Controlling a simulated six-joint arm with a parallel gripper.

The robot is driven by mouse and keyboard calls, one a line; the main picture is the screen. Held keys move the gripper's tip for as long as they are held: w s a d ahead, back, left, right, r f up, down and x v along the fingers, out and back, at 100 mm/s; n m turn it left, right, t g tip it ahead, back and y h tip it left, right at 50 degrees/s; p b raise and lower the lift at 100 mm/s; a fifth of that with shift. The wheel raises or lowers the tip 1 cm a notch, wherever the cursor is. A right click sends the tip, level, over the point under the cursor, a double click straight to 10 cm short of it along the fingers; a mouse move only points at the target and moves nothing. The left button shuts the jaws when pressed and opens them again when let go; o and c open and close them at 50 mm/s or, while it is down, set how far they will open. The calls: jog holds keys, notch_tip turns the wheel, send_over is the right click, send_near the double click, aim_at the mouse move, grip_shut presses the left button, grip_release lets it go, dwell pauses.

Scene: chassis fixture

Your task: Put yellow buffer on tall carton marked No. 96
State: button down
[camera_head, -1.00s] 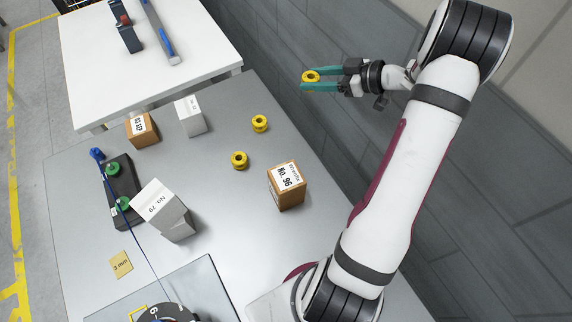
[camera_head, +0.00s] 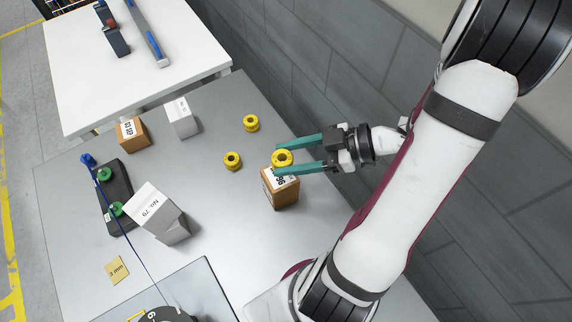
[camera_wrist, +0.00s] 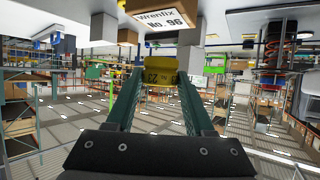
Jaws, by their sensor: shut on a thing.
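My gripper (camera_head: 276,158) is shut on a yellow buffer (camera_head: 282,157), a ring-like piece held between the teal fingertips. In the wrist view the buffer (camera_wrist: 160,79) sits between the fingertips with dark marks on its side. The brown carton marked No. 96 (camera_head: 283,195) stands on the grey table. In the head view the held buffer and lower finger overlap its far top edge and hide part of its label. In the wrist view the carton (camera_wrist: 160,20) shows upside down at the top, apart from the buffer. I cannot tell the exact height between them.
Two other yellow buffers (camera_head: 251,122) (camera_head: 233,161) stand left of the carton. Further left are a No. 79 carton (camera_head: 160,215), a white box (camera_head: 182,118), a brown box (camera_head: 134,135) and a black block with green knobs (camera_head: 118,190). A white table (camera_head: 190,55) stands behind.

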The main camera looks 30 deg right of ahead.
jog(key=f, duration=0.4)
jog(key=shift+w+a+f, duration=0.2)
jog(key=shift+w, duration=0.05)
jog(key=shift+f, duration=0.1)
jog(key=shift+c, duration=1.4)
grip_release()
